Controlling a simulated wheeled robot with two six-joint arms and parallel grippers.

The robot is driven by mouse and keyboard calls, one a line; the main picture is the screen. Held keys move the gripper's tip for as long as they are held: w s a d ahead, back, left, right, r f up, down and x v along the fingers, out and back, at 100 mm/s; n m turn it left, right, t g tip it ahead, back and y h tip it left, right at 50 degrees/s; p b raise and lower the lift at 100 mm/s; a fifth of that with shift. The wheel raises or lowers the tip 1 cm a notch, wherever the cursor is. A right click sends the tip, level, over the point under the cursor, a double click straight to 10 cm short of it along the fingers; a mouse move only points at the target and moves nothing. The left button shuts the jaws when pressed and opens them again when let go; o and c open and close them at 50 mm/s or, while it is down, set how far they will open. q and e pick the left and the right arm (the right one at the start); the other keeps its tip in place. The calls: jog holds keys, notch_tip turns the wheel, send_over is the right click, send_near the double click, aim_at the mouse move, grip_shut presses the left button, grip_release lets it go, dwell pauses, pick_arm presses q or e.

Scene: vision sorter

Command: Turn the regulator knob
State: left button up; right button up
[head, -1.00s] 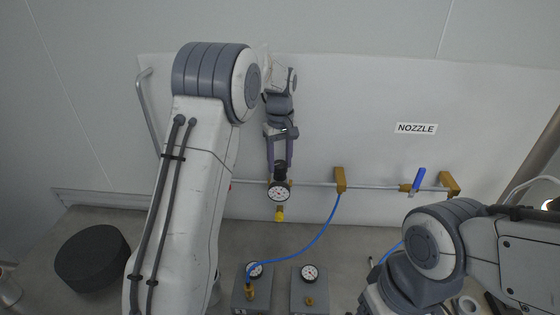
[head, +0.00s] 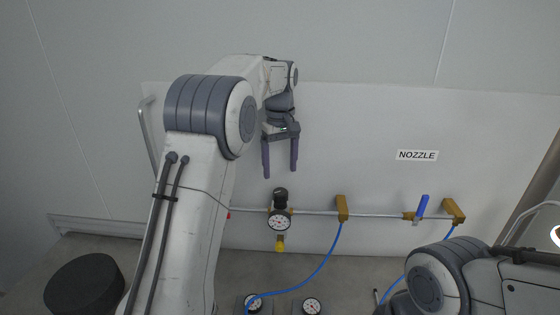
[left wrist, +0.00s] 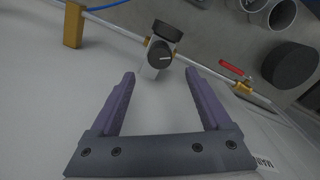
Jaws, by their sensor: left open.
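The black regulator knob (head: 281,193) sits on top of the regulator on the wall pipe, just above a round white-faced gauge (head: 279,220). In the left wrist view the knob (left wrist: 159,55) shows a pale pointer line, with the dark gauge body (left wrist: 168,31) beyond it. My left gripper (head: 280,172) is open and empty, pointing down, a little above the knob and apart from it. In the left wrist view the knob lies ahead of the gap between the purple fingers (left wrist: 159,73). My right gripper is out of view; only part of my right arm shows.
The pipe (head: 373,214) runs along the white panel with brass blocks and a blue-handled valve (head: 422,205) at right. A blue hose (head: 318,270) hangs to a lower gauge (head: 254,303). A black cylinder (head: 85,284) stands lower left. A red handle (left wrist: 232,67) shows in the wrist view.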

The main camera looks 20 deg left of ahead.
pick_arm(q)
jog(key=shift+r, duration=1.5)
jog(key=s+d+f+m+b, duration=0.2)
jog(key=s+d+f+m, duration=0.25)
jog(key=s+d, duration=0.4)
jog(key=s+d+f+m+b, duration=0.25)
jog(key=s+d+m, duration=0.25)
jog(key=s+d, duration=0.35)
jog(key=s+f+m+b, duration=0.1)
jog(key=s+f+m, duration=0.2)
jog(key=s, duration=0.6)
jog(key=s+f+m+h+b, duration=0.1)
jog(key=s+f+m, duration=0.3)
jog(key=s+f, duration=0.3)
jog(key=shift+s+d+f, duration=0.15)
jog(key=shift+s+d, duration=0.3)
jog(key=shift+s, duration=0.8)
